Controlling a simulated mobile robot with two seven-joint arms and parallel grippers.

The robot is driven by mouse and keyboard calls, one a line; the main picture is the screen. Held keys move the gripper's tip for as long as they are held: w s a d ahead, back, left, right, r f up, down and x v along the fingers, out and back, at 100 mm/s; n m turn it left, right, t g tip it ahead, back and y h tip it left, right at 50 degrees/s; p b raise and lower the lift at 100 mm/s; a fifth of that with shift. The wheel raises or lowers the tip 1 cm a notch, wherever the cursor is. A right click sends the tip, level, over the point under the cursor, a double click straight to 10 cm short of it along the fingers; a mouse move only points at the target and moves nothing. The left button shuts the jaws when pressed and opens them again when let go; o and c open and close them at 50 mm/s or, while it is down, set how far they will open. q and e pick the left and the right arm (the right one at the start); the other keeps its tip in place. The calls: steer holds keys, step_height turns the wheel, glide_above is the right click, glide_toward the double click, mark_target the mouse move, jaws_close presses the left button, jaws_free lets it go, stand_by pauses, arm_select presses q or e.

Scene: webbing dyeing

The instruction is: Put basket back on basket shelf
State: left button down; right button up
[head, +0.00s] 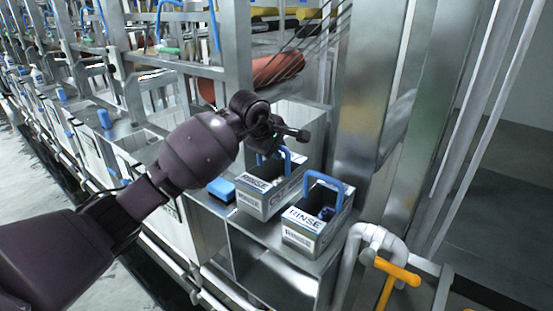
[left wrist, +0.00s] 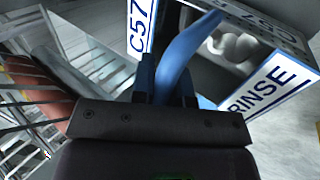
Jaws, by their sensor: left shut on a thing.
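A grey basket with a blue handle and a RINSE label (head: 262,198) is at the middle of the head view, over the metal shelf (head: 262,243). My left gripper (head: 278,150) is above this basket and shut on its blue handle. In the left wrist view the blue handle (left wrist: 185,55) runs between the fingers, with C57 and RINSE labels on the basket (left wrist: 268,88) beyond. I cannot tell whether the basket's base touches the shelf. A second basket labelled RINSE (head: 316,225) stands upright on the shelf to its right, close beside it. My right gripper is not in view.
A blue block (head: 221,190) lies left of the held basket. A metal tank wall (head: 300,118) and a tall post (head: 370,90) rise behind. A grey pipe with a yellow handle (head: 397,271) stands at the front right. A red-brown roller (head: 277,70) is behind.

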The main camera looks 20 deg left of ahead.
arm_select(q)
step_height(320, 180, down, 3)
steer(key=shift+f, duration=0.15)
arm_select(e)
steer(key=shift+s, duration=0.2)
arm_select(q)
steer(key=shift+f, duration=0.1)
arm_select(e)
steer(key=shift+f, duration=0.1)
arm_select(q)
steer(key=c, duration=1.1)
jaws_free()
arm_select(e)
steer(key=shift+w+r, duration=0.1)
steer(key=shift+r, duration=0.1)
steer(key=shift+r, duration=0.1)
arm_select(q)
steer(key=b+v, duration=0.2)
steer(key=v, duration=1)
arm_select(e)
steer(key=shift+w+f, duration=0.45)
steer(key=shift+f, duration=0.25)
